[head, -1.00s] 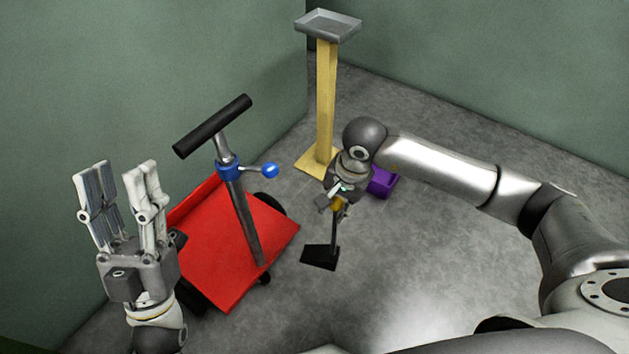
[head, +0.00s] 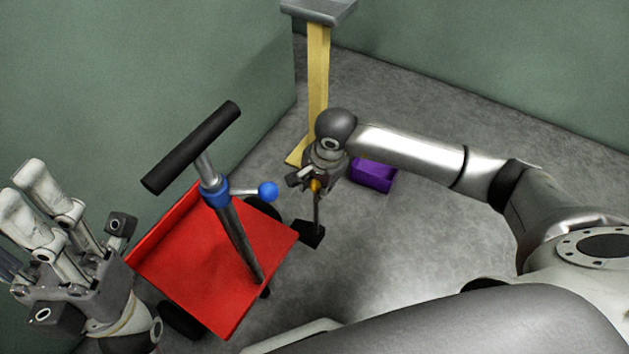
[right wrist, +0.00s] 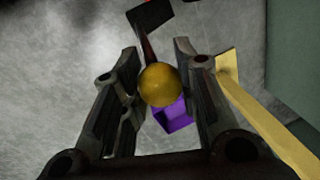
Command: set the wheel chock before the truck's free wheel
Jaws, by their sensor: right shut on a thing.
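The wheel chock (head: 310,234) is a black block on a thin upright stem with a yellow ball knob (right wrist: 160,85). My right gripper (head: 314,184) is shut on the knob, above the block. The block is just off the right corner of the red truck (head: 215,265), in front of and right of its dark far wheel (head: 263,208), with a small gap. I cannot tell if it touches the floor. The right wrist view shows the block (right wrist: 150,14) beyond the knob. My left gripper (head: 45,225) is open and empty, left of the truck.
The truck has a black T-handle (head: 192,147) and a blue lever knob (head: 268,192) near my right gripper. A purple bin (head: 373,175) stands right behind that gripper. A yellow post (head: 318,75) with a grey tray top stands behind. Green walls close the back; floor at right is clear.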

